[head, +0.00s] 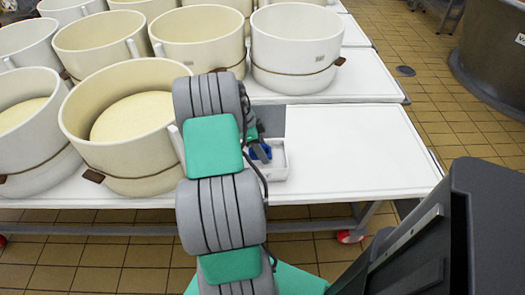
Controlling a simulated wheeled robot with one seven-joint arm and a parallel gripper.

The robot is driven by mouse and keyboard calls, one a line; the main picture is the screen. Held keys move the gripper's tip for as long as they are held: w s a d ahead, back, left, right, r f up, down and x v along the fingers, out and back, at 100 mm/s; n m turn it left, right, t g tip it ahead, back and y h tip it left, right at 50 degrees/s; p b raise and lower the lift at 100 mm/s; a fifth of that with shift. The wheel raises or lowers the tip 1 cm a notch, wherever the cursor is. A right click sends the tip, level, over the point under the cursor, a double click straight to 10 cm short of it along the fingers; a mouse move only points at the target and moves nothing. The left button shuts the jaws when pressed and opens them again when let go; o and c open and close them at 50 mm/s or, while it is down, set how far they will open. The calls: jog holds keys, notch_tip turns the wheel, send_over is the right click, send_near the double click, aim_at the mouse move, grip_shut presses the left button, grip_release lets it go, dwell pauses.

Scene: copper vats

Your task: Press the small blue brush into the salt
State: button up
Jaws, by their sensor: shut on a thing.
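A small white open box (283,158) stands on the near white table, just right of my arm. Its contents are pale and too small to make out; any salt in it cannot be told from the white walls. The small blue brush (262,152) shows as a dark blue patch at the box's left side, over its opening. My gripper (257,144) is mostly hidden behind my arm and is shut on the brush. Whether the bristles touch the salt cannot be seen.
Several cream round moulds with cords crowd the table's left and back; the nearest mould (120,165) holds a pale round and stands close to my arm. The white table (350,150) is clear to the right of the box. A large vat (490,60) stands at far right.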

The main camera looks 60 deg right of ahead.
aim_at(268, 147)
jog(key=shift+r+p, duration=2.35)
jog(key=shift+r, duration=1.15)
